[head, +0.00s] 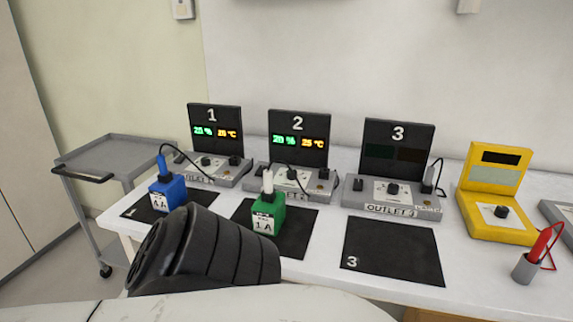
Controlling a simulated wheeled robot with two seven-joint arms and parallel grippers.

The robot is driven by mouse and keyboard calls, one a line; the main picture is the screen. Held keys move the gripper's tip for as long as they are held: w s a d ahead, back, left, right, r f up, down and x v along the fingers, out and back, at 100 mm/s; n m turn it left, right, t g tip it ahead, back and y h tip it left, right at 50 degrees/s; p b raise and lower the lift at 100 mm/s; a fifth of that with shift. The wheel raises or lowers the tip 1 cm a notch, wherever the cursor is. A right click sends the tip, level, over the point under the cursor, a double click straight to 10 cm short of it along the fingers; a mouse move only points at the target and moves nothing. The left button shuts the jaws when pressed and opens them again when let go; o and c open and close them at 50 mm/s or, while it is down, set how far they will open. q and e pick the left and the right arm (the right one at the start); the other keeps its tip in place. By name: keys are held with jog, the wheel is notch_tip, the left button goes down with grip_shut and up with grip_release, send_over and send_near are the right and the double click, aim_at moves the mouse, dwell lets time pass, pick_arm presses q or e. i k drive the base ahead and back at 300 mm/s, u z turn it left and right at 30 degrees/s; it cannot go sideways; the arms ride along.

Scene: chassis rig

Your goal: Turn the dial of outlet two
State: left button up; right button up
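Outlet two (263,183) is a grey base with a dark upright display marked 2 (298,138), in the middle of the table. Its display is lit with a green percentage and an orange temperature reading. Its dial (291,174) is a small black knob on a white plate; its pointer is too small to read. A cable crosses the base beside the dial. A green block labelled 1A (267,222) stands on the dark mat in front, with a white-handled plug upright in its top. Neither gripper shows; only a black ribbed part of my arm is at the lower left.
Outlet one (212,128), lit, stands left, with a blue block (167,194) before it. Outlet three (399,147) has a dark display and an empty mat (392,250). A yellow meter (495,192) and a grey cup (525,270) holding a red probe (540,243) are right.

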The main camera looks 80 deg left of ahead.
aim_at(289, 177)
jog(key=u, duration=2.45)
